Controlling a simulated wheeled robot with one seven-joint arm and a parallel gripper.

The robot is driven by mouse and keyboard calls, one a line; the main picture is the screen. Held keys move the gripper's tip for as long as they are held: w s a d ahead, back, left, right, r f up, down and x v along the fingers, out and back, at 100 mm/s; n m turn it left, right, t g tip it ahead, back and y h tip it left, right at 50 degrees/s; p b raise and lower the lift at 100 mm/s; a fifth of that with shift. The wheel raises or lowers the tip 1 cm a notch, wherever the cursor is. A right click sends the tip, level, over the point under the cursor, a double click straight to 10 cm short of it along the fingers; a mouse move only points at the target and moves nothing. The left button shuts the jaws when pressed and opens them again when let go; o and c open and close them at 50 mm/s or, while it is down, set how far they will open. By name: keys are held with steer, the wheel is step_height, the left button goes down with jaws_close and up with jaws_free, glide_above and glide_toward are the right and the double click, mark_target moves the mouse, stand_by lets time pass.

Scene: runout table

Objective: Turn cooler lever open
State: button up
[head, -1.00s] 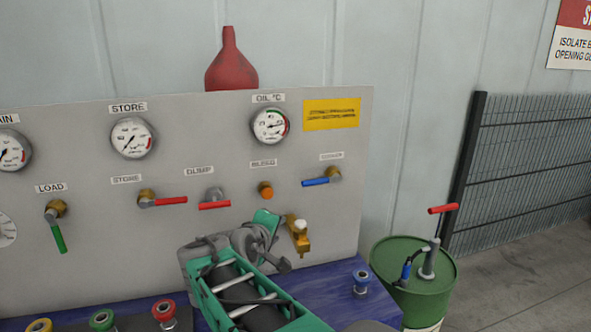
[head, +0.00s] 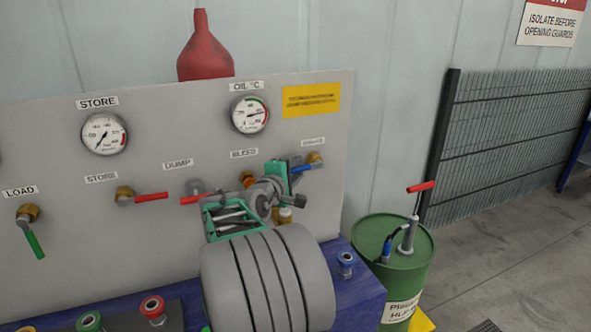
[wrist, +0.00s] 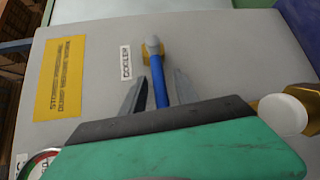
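The cooler lever (wrist: 159,88) has a blue handle and a brass body; in the wrist view it lies between the two grey fingers of my gripper (wrist: 155,92). The fingers stand apart, one on each side of the blue handle, with a gap visible near their tips. The "COOLER" label (wrist: 126,62) is beside the lever's brass end. In the head view the cooler lever (head: 314,160) is partly hidden behind my gripper (head: 292,170), its handle pointing left. My arm covers part of the panel below it.
The grey panel (head: 60,165) carries the red store lever (head: 150,197), red dump lever (head: 191,200), green load lever (head: 34,244) and gauges. A brass fitting with a white cap (wrist: 284,114) is close beside my gripper. A green drum (head: 408,275) stands right of the blue bench (head: 357,297).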

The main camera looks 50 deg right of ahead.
jaws_close()
stand_by(1.2)
